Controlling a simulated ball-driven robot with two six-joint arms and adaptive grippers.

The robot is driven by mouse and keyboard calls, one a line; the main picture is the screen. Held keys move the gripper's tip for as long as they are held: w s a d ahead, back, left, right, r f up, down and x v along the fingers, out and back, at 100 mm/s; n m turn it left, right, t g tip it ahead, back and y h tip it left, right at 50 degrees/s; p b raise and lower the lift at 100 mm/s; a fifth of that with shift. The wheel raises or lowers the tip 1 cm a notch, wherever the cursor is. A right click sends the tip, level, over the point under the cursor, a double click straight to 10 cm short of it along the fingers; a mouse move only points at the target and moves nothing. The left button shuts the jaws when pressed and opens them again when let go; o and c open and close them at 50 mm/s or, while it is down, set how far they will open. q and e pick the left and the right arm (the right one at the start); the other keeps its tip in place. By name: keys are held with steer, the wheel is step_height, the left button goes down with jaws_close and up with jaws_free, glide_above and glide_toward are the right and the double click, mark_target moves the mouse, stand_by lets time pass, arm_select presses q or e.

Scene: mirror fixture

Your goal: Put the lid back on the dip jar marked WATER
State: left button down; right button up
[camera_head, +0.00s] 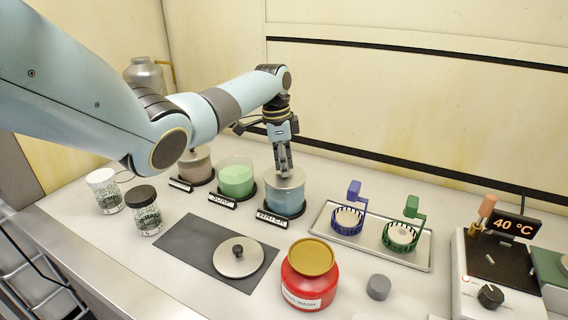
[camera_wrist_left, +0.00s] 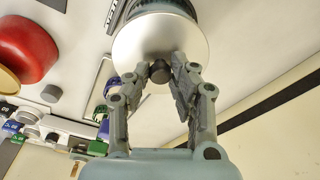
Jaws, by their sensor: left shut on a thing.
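The dip jar marked WATER (camera_head: 284,202) is a clear jar of blue liquid in a black holder, behind its label (camera_head: 271,219). A round silver lid (camera_head: 288,179) lies level across its mouth; whether it fully rests on the rim I cannot tell. My left gripper (camera_head: 284,171) comes down from above and is shut on the lid's dark knob. In the left wrist view the gripper (camera_wrist_left: 164,77) has its fingers at the knob, with the silver lid (camera_wrist_left: 140,48) under it, hiding most of the jar. My right gripper is out of view.
A second silver lid (camera_head: 229,263) lies on the dark mat (camera_head: 187,238). A green jar (camera_head: 236,180) stands left of WATER. A tray (camera_head: 341,244) with blue and green baskets is to the right. A red jar (camera_head: 309,280) stands in front.

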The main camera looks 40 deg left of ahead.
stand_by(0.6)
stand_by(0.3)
arm_select(q)
steer(key=c, duration=0.6)
jaws_free()
step_height(320, 180, up, 5)
steer(key=p, duration=0.5)
steer(key=shift+f, duration=0.2)
steer(key=shift+r, duration=1.15)
steer(key=shift+c, duration=0.3)
